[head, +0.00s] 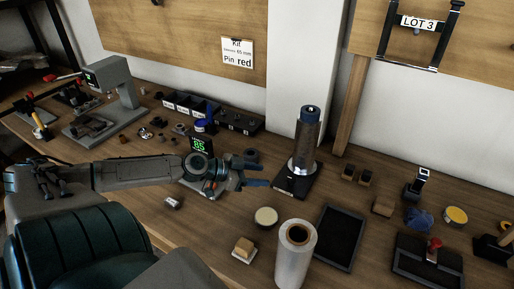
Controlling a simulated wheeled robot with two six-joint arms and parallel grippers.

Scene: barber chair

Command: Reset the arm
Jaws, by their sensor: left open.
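My left arm (135,171) comes in from the left and stretches over the workbench, above the green barber chair. My left gripper (256,174) is open and points right, with its two fingers apart and nothing between them. It is over the bench, left of the dark cylinder on the black stand (306,140). My right gripper is not in view.
The dark green chair (85,245) fills the lower left. A pale roll (295,258), a round tin (266,217) and a black tray (338,236) stand near the gripper. Black bins (215,113) line the back.

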